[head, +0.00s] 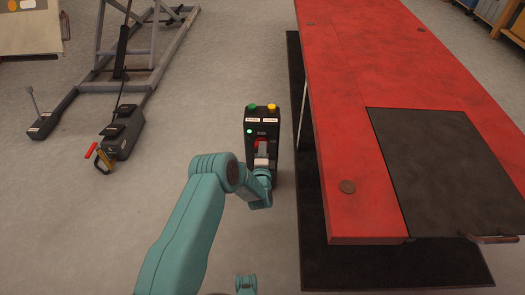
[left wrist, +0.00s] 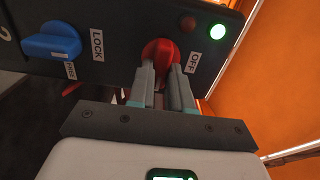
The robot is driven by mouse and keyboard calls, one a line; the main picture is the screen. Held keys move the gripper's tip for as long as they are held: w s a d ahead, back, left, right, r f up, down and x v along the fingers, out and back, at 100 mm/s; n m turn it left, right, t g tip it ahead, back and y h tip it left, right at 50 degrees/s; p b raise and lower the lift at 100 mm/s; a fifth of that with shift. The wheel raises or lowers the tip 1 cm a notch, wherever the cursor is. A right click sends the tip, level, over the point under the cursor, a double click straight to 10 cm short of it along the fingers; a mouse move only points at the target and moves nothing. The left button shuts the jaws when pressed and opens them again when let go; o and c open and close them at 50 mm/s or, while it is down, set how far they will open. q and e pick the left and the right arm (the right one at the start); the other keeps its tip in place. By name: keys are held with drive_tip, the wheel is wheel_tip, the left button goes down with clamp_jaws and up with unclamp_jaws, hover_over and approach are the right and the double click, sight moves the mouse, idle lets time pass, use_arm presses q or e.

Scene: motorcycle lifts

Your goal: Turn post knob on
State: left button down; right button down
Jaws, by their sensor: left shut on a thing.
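The black control post (head: 262,125) stands on the floor left of the red lift. Its red knob (left wrist: 160,50) is on the panel beside an OFF label (left wrist: 193,62); in the head view the knob (head: 261,141) shows just above my gripper. My left gripper (left wrist: 161,68) is shut on the red knob, one finger on each side. In the head view this gripper (head: 262,155) covers the lower part of the post. A green light (left wrist: 218,31) is lit near the knob, and a dark red lamp (left wrist: 187,22) looks unlit.
A blue knob (left wrist: 52,42) with a LOCK label sits left of the red knob. The red lift table (head: 350,100) stands close to the post's right, on a black mat (head: 390,265). A grey frame (head: 150,60) and a black pedal unit (head: 124,132) are at left.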

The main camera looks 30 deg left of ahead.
use_arm(q)
drive_tip(key=shift+s+a+f, duration=0.1)
drive_tip(key=shift+a, duration=0.05)
idle(0.3)
drive_tip(key=c, duration=1)
unclamp_jaws()
drive_tip(key=shift+c, duration=0.2)
drive_tip(key=p+v, duration=0.6)
drive_tip(key=v, duration=1)
use_arm(e)
drive_tip(key=s+a+r+g, duration=0.1)
drive_tip(key=s+r, duration=0.2)
drive_tip(key=r, duration=0.3)
drive_tip(key=shift+s, duration=0.15)
use_arm(q)
drive_tip(key=shift+s, duration=0.1)
use_arm(e)
drive_tip(key=shift+r, duration=0.1)
